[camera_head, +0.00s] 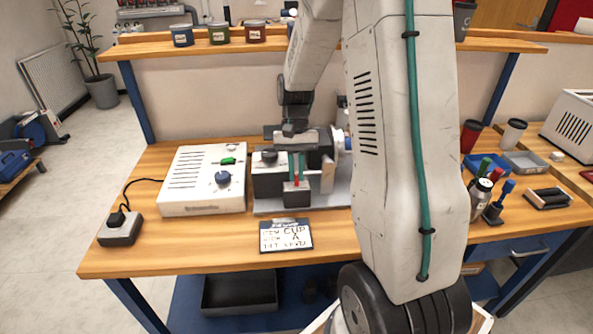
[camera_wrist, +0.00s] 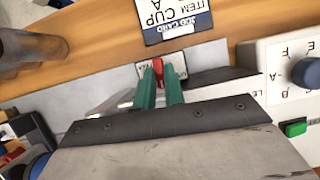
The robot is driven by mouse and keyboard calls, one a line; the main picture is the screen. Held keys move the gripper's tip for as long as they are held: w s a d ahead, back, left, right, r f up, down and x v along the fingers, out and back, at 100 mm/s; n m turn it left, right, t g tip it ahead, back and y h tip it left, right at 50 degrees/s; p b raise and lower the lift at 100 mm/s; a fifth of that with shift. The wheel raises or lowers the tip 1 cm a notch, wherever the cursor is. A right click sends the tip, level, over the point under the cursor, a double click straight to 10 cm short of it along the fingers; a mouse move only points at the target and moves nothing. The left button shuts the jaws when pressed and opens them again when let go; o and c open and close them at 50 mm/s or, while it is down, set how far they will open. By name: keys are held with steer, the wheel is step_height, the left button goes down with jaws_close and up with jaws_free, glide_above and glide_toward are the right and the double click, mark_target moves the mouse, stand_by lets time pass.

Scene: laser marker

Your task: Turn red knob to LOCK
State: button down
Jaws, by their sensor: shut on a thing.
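The red knob (camera_wrist: 158,68) shows between the tips of my gripper's two green fingers in the wrist view. My gripper (camera_wrist: 160,88) is shut on it. In the head view my gripper (camera_head: 297,168) points down at the front of the black and grey machine. Only a little red of the knob (camera_head: 297,182) shows there. A small white label plate (camera_wrist: 145,74) lies behind the knob. Its lettering is too small to read, so I cannot tell which mark the knob points to.
A white control box (camera_head: 205,172) with a blue dial (camera_head: 222,177) and green switch stands left of the machine. A job card (camera_head: 286,235) reading "ITEM CUP" lies in front. A can (camera_head: 480,200), pens and trays are at the right. My arm hides part of the bench.

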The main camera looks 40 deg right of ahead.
steer(key=shift+w+n, duration=0.1)
steer(key=shift+n, duration=0.3)
steer(key=c, duration=1.8)
jaws_free()
steer(key=shift+o, duration=0.2)
steer(key=v, duration=0.8)
steer(key=shift+a+r, duration=0.1)
step_height(320, 180, up, 7)
